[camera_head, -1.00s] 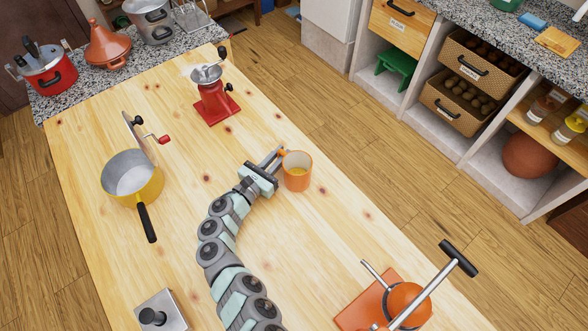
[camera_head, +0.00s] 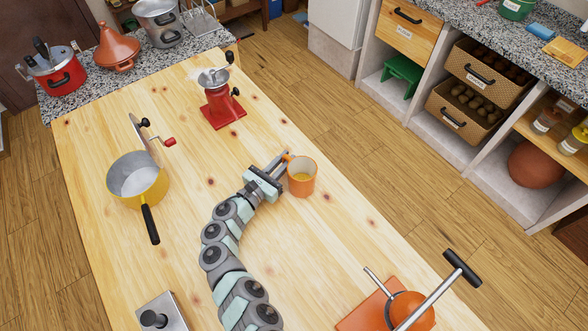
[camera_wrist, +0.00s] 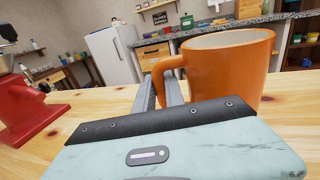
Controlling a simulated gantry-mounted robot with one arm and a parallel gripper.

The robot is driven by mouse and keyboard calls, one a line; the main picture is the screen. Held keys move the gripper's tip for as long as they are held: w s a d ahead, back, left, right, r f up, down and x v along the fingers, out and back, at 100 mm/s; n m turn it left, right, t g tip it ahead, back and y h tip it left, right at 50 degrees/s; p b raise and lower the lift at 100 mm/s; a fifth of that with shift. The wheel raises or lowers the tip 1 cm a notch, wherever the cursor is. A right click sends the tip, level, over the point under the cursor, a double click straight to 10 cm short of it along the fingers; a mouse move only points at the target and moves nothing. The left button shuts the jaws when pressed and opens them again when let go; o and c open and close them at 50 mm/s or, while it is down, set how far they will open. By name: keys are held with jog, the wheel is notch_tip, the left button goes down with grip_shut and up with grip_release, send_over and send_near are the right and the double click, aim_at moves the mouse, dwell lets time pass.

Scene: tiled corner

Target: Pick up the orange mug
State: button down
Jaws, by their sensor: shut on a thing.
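The orange mug (camera_head: 302,180) stands upright on the wooden table (camera_head: 330,240), near its right edge. Its inside looks pale with something yellowish in the bottom. My gripper (camera_head: 281,160) is at the mug's left side, where the handle is. In the wrist view the mug (camera_wrist: 232,70) is large at the right, its handle pointing left. My gripper's fingers (camera_wrist: 165,85) reach to the handle and are shut on it. The fingertips are partly hidden behind the handle. I cannot see a gap between the mug and the table.
A red grinder (camera_head: 222,105) stands beyond the mug. A yellow saucepan (camera_head: 137,182) and a crank-handled tool (camera_head: 145,135) are at the left. An orange press (camera_head: 405,310) stands at the near right, and a metal box (camera_head: 165,312) at the near left. The table's middle is mostly clear.

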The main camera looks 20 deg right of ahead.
jog(key=shift+r, duration=0.1)
notch_tip(320, 180, up, 20)
jog(key=p, duration=0.4)
jog(key=shift+p, duration=0.35)
jog(key=c, duration=1.9)
grip_release()
jog(key=shift+c, duration=0.2)
grip_shut()
